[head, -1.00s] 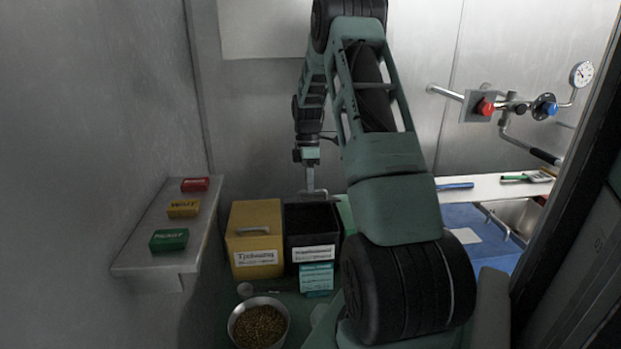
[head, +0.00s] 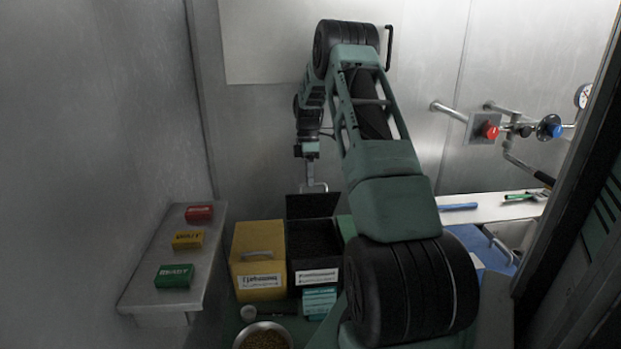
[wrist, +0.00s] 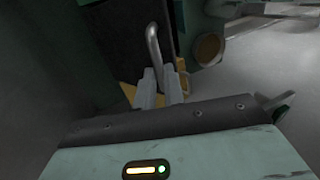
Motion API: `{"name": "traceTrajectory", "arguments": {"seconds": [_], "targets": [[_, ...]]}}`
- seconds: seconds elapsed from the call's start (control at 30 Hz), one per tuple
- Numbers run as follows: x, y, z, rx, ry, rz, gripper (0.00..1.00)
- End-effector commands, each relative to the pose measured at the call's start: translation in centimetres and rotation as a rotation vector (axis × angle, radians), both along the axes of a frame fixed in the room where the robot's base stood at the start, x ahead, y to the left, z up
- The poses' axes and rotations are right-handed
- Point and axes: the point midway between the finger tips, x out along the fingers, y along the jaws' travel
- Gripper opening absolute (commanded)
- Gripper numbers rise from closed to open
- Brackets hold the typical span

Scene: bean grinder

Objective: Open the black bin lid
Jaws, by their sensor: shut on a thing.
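The black bin (head: 316,276) stands right of the yellow bin, with a white label on its front. Its lid (head: 313,206) is raised and stands up at the back of the bin, so the dark inside (head: 312,238) shows. My gripper (head: 314,187) is at the lid's top edge. In the wrist view, my gripper's fingers (wrist: 160,88) are closed on the grey metal lid handle (wrist: 152,42). The dark lid (wrist: 118,32) shows beside the handle.
The yellow bin (head: 258,272), with its lid down, touches or nearly touches the black bin's left side. A bowl of beans (head: 263,338) and a teal box (head: 319,300) stand in front. A shelf (head: 150,285) holds red, yellow and green boxes at left. The back wall is close behind.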

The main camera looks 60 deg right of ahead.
Motion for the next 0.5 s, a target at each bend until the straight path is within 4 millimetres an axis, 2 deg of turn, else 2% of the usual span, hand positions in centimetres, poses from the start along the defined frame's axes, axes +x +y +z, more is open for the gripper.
{"name": "traceTrajectory", "arguments": {"seconds": [0.03,0.3,0.33,0.37,0.4,0.5], "targets": [[0.03,-0.15,-0.87,-0.004,-0.002,-0.001,0.0],[-0.02,-0.13,-0.93,-0.003,-0.001,-0.001,0.0],[-0.03,-0.13,-0.93,-0.002,0.0,-0.001,0.19],[-0.04,-0.12,-0.91,-0.002,0.0,-0.001,0.27],[-0.04,-0.13,-0.86,-0.002,0.0,-0.001,0.33],[-0.01,-0.12,-0.7,-0.003,-0.001,-0.001,0.33]]}}
